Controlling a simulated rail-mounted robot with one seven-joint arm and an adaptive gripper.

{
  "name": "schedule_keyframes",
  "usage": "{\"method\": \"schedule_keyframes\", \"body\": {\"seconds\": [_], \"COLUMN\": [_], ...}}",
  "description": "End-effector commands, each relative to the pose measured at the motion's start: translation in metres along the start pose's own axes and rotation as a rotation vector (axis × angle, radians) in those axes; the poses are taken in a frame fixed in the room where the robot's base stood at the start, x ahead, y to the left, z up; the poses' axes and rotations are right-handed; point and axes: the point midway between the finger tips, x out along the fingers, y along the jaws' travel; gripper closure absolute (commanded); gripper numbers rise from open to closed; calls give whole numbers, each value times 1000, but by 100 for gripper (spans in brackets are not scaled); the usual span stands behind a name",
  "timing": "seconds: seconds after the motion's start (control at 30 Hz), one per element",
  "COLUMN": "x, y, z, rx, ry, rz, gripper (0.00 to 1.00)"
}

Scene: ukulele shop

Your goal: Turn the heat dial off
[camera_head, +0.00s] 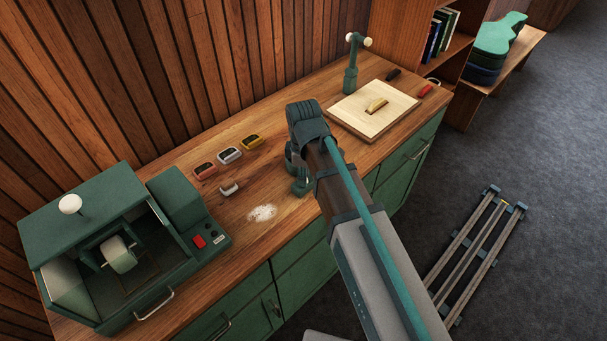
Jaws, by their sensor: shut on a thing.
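A green machine (95,215) with an open front stands at the left end of the wooden counter. On the control box (190,215) at its right side are a red switch (199,242) and small dark and pale controls (218,239). They are too small to tell which is the heat dial or how it is set. My gripper (298,176) is low over the middle of the counter, well right of the control box. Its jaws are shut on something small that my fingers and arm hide.
Several small coloured holders (229,156) and a small pale block (229,188) lie between the machine and my gripper. White powder (262,213) is on the counter (285,235). A pale board (372,110) and a green stand (351,75) are at the right.

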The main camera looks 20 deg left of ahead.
Motion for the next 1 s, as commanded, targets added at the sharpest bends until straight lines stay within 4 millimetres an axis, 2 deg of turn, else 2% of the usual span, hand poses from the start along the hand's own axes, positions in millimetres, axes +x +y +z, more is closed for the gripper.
{"method": "schedule_keyframes", "body": {"seconds": [0.3, 0.83, 0.87, 1.0], "x": [0, 0, 0, 0], "y": [1, 0, 0, 0], "z": [-1, -1, -1, -1], "rx": [-133, -160, -160, -159], "ry": [2, 2, 2, 1], "rz": [1, 1, 1, 1], "gripper": [100, 100, 71, 48]}}
